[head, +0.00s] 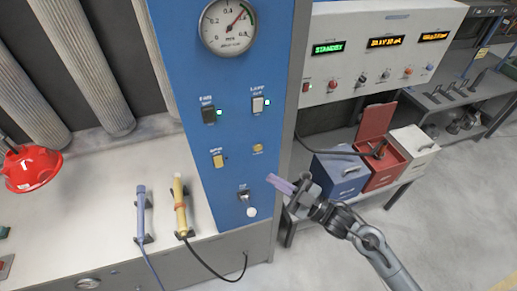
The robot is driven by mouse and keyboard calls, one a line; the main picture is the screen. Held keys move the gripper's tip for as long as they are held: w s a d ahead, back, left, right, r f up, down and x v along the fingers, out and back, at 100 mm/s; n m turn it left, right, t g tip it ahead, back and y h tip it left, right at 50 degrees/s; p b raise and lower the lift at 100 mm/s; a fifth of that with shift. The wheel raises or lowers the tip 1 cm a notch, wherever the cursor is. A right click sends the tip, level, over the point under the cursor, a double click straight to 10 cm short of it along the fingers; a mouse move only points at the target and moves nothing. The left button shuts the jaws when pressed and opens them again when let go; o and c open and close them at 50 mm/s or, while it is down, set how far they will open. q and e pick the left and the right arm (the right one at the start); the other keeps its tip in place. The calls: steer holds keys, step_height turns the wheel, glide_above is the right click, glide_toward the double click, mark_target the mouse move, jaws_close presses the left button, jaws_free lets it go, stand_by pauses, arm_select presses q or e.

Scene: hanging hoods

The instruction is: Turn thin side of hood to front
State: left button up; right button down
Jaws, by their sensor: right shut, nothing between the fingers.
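A red hood (32,167) is at the left edge of the head view, above the pale bench. It is partly cut off by the picture edge, and I cannot tell which side of it is the thin one. My right gripper (278,184) is at the centre right, far from the hood, in front of the lower right edge of the blue panel. Its purple fingertips are shut with nothing between them. My left gripper is not in view.
The blue panel (235,75) carries a gauge and switches. Blue and yellow handled tools (181,207) with cables stand on the bench (100,185). Blue, red and white boxes (340,177) sit on a right shelf; the red box's lid is open. Grey ducts rise at the upper left.

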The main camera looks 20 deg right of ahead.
mark_target(258, 148)
steer(key=w+b, duration=0.3)
steer(key=w, duration=0.5)
stand_by(0.8)
stand_by(0.7)
stand_by(0.6)
steer(key=shift+w, duration=0.2)
steer(key=shift+w, duration=0.2)
